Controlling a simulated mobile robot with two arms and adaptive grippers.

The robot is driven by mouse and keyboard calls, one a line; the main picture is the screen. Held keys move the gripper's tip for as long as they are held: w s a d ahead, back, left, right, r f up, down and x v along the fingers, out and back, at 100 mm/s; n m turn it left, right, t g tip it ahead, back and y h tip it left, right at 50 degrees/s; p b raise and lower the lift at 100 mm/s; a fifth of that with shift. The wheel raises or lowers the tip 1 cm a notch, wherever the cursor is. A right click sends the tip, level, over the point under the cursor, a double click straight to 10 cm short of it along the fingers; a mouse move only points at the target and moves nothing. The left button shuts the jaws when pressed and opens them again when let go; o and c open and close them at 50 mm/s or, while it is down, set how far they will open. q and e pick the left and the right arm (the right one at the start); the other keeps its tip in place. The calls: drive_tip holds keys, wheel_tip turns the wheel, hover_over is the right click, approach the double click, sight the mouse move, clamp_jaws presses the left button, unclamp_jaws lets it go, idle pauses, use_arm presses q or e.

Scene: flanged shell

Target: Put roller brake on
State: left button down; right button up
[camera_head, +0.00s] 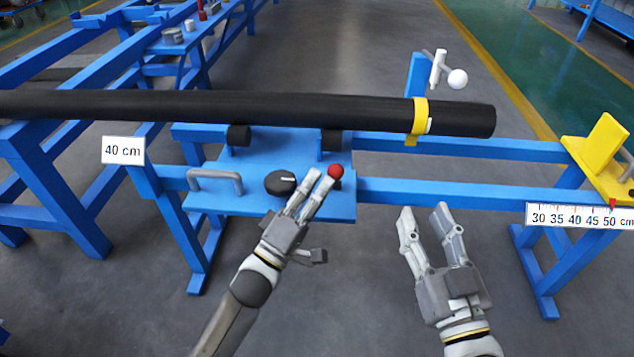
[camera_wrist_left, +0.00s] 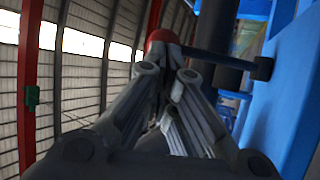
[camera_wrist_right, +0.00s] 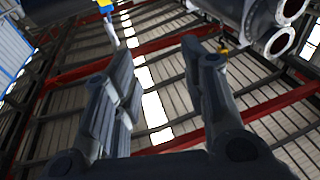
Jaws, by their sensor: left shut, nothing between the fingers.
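The roller brake on the blue roller stand (camera_head: 205,205) shows a dark round hub (camera_head: 280,183) and a red ball knob (camera_head: 335,170). My left gripper (camera_head: 320,177) is shut and empty, its fingertips right beside the red knob. In the left wrist view the red knob (camera_wrist_left: 163,37) sits just beyond the fingertips (camera_wrist_left: 165,75), with a dark lever (camera_wrist_left: 218,56) running right from it. I cannot tell whether the fingers touch the knob. My right gripper (camera_head: 424,211) is open and empty, below the blue rail; its spread fingers show in the right wrist view (camera_wrist_right: 155,80).
A long black pipe (camera_head: 260,106) with a yellow band (camera_head: 418,118) lies across the dark rollers (camera_head: 238,136). A grey handle (camera_head: 215,180) stands left of the hub. A yellow stop (camera_head: 600,155) and a scale (camera_head: 580,215) are at right. A white-ball lever (camera_head: 457,79) stands behind.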

drive_tip(key=s+d+f+g+h+p, duration=0.25)
drive_tip(key=s+f+g, duration=0.3)
drive_tip(key=f, duration=0.35)
drive_tip(key=s+d+f+g+h+p, duration=0.1)
drive_tip(key=s+d+f+g+p, duration=0.15)
drive_tip(key=s+f+g, duration=0.4)
drive_tip(key=shift+s+d+f+g+h+p, duration=0.55)
drive_tip(key=shift+s+d+f+g+p, duration=0.55)
drive_tip(key=shift+s+g, duration=1.1)
drive_tip(key=s+f+g+p, duration=0.15)
drive_tip(key=f+p, duration=0.25)
drive_tip(key=f, duration=0.7)
drive_tip(key=s+f+t+p, duration=0.1)
drive_tip(key=s+f+p, duration=0.2)
drive_tip(key=f, duration=0.9)
use_arm(q)
drive_tip(key=w+r+n+g+y+b, duration=0.2)
drive_tip(key=w+r+b, duration=0.1)
drive_tip(key=w, duration=1.1)
drive_tip(key=shift+w+r+n+y+b, duration=0.15)
drive_tip(key=shift+w+n+y+b, duration=0.15)
drive_tip(key=shift+y+b, duration=0.15)
use_arm(e)
drive_tip(key=w+r, duration=0.5)
drive_tip(key=r, duration=0.9)
drive_tip(key=shift+w+a+m, duration=0.15)
drive_tip(key=shift+w+m, duration=0.05)
drive_tip(key=shift+m, duration=0.2)
